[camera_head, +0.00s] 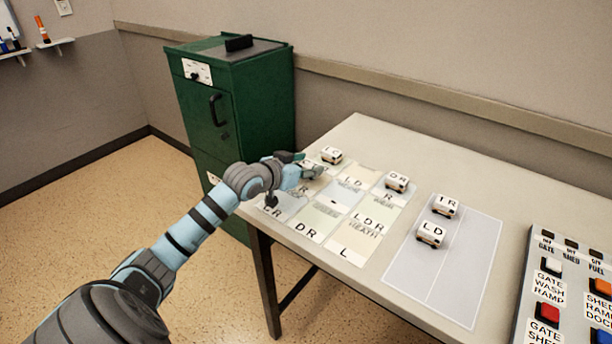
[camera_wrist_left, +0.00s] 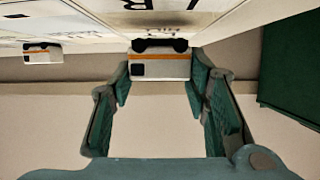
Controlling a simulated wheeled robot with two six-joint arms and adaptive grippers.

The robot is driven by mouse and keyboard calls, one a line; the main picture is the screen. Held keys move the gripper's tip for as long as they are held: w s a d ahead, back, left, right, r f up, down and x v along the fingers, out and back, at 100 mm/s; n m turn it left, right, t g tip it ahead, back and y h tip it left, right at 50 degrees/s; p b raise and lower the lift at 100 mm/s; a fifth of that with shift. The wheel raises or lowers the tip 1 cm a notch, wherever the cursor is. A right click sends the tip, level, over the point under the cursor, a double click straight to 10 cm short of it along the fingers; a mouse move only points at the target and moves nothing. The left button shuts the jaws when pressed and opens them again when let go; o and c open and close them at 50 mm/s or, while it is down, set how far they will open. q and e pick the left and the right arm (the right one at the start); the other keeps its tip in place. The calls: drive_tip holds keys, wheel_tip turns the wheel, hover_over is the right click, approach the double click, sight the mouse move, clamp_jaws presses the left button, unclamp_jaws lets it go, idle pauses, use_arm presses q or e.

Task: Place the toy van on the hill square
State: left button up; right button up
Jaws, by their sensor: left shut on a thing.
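My left gripper (camera_head: 308,166) reaches over the far left of a board of pale squares (camera_head: 330,218) on the table. It is shut on a white toy van (camera_head: 331,155), whose roof letters look like "IC". In the left wrist view the van (camera_wrist_left: 160,66), with an orange stripe, sits between the fingertips (camera_wrist_left: 162,88), wheels close to the board; I cannot tell whether they touch it. The fingers hide some squares. One square reads "HEATH"; I cannot make out the word "hill" on any square. My right gripper is not in view.
Another van, "DR" (camera_head: 397,183), stands on the board's far right. Vans "IR" (camera_head: 445,206) and "LD" (camera_head: 430,235) stand on a pale two-lane mat (camera_head: 462,282). A button panel (camera_head: 560,285) is at the right. A green cabinet (camera_head: 232,105) stands beyond the table's left end.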

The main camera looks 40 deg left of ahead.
use_arm(q)
drive_tip(key=shift+f, duration=0.8)
drive_tip(key=o, duration=1.1)
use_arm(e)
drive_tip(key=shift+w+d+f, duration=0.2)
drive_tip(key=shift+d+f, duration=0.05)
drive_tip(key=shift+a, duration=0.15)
